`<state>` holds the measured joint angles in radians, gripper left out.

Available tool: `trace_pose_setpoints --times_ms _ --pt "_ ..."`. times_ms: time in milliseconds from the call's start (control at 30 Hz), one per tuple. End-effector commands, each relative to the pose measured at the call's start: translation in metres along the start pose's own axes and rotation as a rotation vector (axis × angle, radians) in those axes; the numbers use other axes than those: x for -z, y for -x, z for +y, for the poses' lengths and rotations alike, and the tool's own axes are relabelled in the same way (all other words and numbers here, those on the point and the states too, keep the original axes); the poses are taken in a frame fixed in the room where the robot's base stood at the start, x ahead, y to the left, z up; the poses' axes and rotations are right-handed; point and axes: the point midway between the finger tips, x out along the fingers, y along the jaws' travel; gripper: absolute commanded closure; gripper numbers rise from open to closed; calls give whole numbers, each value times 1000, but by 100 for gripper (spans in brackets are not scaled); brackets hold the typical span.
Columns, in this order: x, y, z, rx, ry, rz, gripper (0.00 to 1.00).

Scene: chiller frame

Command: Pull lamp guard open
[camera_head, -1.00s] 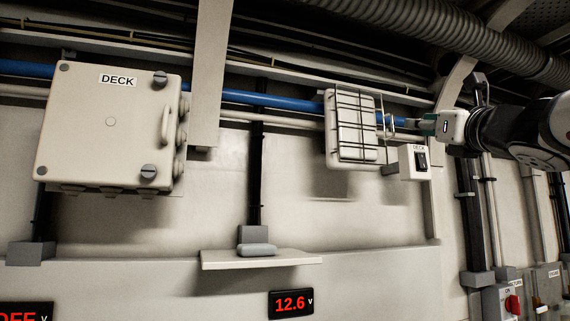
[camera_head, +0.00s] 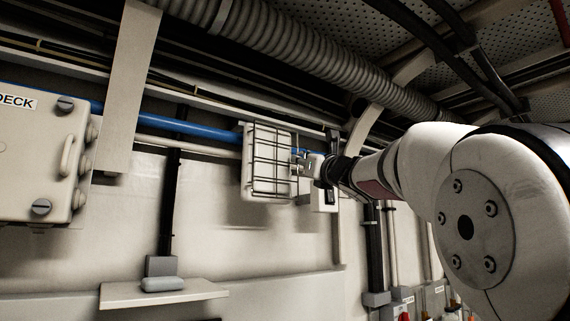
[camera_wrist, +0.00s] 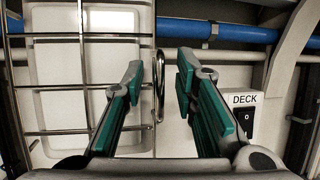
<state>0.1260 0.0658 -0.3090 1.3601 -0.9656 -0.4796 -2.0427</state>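The lamp (camera_head: 247,165) is a white box on the wall, covered by a dark wire lamp guard (camera_head: 270,161). The guard lies across the lamp's face and looks closed. In the wrist view the guard's bars (camera_wrist: 83,100) fill the left side, and its upright wire handle (camera_wrist: 160,85) is near the middle. My gripper (camera_wrist: 160,72) is open, with a green-padded finger on each side of the handle. No contact with the handle is visible. In the head view my gripper (camera_head: 304,160) is at the guard's right edge, partly hidden by my arm.
A DECK switch box (camera_wrist: 243,112) sits close to the right finger. A blue pipe (camera_head: 180,125) runs behind the lamp. A large DECK box (camera_head: 40,150) is at far left, a small shelf (camera_head: 165,292) below. A ribbed duct (camera_head: 290,45) crosses overhead.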

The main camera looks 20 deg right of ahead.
Motion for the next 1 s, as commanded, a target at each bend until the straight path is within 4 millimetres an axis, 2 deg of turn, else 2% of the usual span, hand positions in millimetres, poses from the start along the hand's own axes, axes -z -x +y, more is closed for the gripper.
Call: trace_pose_setpoints --times_ms 167,200,300,667,1000 --pt "0 0 0 0 0 0 73" --pt "0 0 0 0 0 0 78" --pt "0 0 0 0 0 0 100" --pt "0 2 -1 10 5 0 100" --pt "-4 15 1 101 41 -2 100"
